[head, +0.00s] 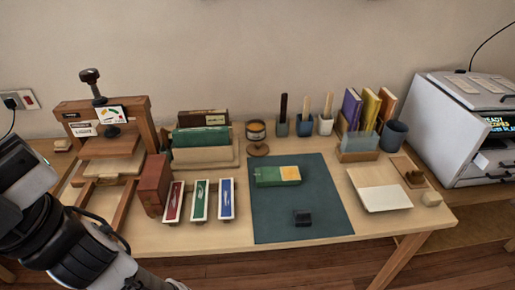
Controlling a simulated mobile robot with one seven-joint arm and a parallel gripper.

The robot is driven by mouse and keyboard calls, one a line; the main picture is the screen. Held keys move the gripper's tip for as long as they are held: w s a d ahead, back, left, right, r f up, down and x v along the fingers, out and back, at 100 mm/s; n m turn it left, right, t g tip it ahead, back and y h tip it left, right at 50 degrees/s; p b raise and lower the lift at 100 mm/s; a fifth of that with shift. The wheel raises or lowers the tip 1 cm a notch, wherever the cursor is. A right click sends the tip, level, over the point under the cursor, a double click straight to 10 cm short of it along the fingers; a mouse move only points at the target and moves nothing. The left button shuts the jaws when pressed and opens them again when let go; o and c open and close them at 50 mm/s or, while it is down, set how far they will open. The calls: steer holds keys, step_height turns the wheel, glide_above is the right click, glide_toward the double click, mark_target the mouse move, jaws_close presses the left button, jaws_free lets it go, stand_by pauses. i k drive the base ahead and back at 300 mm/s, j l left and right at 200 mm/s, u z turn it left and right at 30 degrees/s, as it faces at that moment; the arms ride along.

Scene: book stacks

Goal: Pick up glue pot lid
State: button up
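A small amber and dark round pot (256,131), which looks like the glue pot, stands near the back middle of the table. A flat brown wooden disc (258,150) lies just in front of it, at the top edge of the dark green mat. It looks like the glue pot lid, with a small raised part towards the pot. I cannot tell if disc and pot touch. My arm shows at the lower left, but my gripper is out of the picture.
Three coloured cases (199,201), a wooden press (105,140) and upright books (201,139) stand left. Brush cups (304,126) and a cream board (381,190) are right.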

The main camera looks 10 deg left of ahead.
mark_target(256, 149)
steer(key=i+l+u, duration=0.25)
steer(key=l, duration=0.2)
steer(key=l+u, duration=0.25)
steer(key=l, duration=0.2)
steer(key=i+l+u, duration=0.25)
steer(key=l, duration=0.25)
steer(key=i+l+u, duration=0.25)
steer(key=i+l, duration=0.15)
steer(key=l, duration=0.1)
